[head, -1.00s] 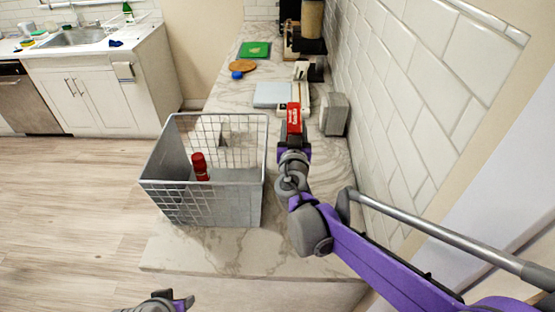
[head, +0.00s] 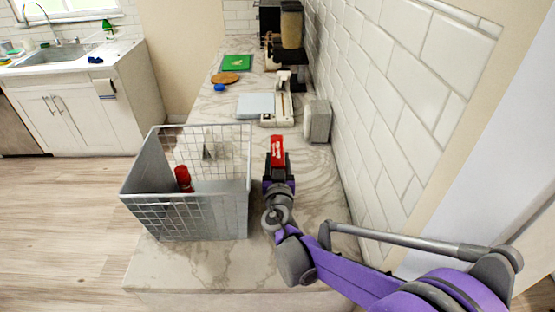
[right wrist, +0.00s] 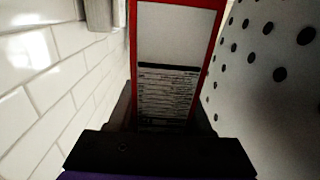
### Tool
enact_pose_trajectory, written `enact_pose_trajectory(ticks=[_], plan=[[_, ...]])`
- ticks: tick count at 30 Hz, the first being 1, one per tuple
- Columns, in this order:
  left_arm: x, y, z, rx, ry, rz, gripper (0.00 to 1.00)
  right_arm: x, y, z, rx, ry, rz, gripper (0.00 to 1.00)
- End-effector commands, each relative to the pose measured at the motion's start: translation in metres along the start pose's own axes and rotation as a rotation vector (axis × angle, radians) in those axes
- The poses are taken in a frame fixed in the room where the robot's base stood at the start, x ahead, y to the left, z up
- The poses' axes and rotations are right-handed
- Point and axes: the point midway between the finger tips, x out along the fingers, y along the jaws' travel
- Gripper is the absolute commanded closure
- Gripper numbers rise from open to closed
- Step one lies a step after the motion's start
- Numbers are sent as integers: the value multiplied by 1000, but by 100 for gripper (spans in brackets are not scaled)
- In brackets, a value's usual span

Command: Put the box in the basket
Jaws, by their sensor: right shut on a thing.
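A red box (head: 277,149) is held in my right gripper (head: 278,168), to the right of the basket and outside it. In the right wrist view the box (right wrist: 168,65) shows a red-edged face with white and printed panels between the fingers. The grey wire basket (head: 190,222) stands on the marble counter near its front end. A red bottle-like thing (head: 184,179) is inside the basket, seen through its open top. My left gripper does not show in the head view now.
Behind the box are a white device (head: 277,112), a pale blue-grey slab (head: 252,105) and a grey speaker-like block (head: 317,121). A round wooden board (head: 224,78) and a green item (head: 237,62) lie farther back. A tiled wall (head: 385,110) bounds the right side.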

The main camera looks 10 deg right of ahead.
Motion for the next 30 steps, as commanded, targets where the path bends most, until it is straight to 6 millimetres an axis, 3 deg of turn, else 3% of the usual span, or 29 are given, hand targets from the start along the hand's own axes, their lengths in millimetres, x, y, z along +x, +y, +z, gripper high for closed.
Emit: enact_pose_trajectory(ticks=[1,5,16,20,30], plan=[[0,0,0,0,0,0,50,0,0,1,0,0,0,45],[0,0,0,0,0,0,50,0,0,0,0,0,0,21],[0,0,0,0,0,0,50,-1,0,-3,0,0,0,20],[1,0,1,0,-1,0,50,-19,0,-2,0,0,-1,20],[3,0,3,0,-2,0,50,-91,-1,-2,0,0,-3,20]])
